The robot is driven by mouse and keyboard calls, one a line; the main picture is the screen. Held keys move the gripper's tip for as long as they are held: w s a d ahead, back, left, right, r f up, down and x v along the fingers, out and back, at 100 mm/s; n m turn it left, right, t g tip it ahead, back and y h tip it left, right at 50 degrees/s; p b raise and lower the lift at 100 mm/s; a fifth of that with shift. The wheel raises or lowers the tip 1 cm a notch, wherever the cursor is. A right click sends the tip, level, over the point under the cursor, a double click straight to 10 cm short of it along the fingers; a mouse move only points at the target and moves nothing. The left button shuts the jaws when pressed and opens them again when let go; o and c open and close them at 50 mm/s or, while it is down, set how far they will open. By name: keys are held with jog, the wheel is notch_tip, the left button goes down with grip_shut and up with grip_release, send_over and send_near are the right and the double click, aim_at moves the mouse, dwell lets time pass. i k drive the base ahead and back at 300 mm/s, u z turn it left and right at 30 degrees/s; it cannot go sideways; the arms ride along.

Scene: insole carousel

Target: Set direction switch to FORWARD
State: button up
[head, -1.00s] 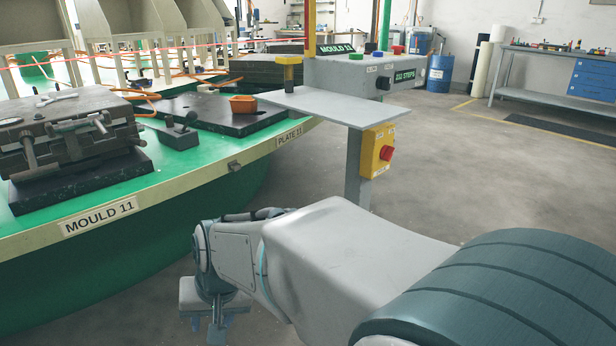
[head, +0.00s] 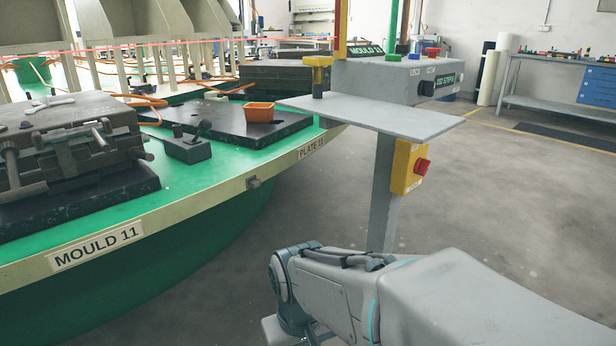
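The grey control box (head: 385,80) stands on a post at the upper right of centre in the head view. A black knob (head: 427,89) sticks out of its front, left of the step display (head: 447,84). The knob may be the direction switch; its small labels and its setting are too small to read. Green, blue and red buttons sit on top of the box. My arm reaches in from the lower right, well below and apart from the box. My gripper's fingers are cut off by the bottom edge.
A grey shelf (head: 400,119) juts out before the box, with a yellow-topped black post (head: 318,75) at its left. A yellow box with a red knob (head: 410,167) hangs below. The green carousel (head: 190,195) with MOULD 11 fills the left.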

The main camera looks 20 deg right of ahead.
aim_at(399, 49)
jog(key=i, duration=0.45)
jog(key=z, duration=1.35)
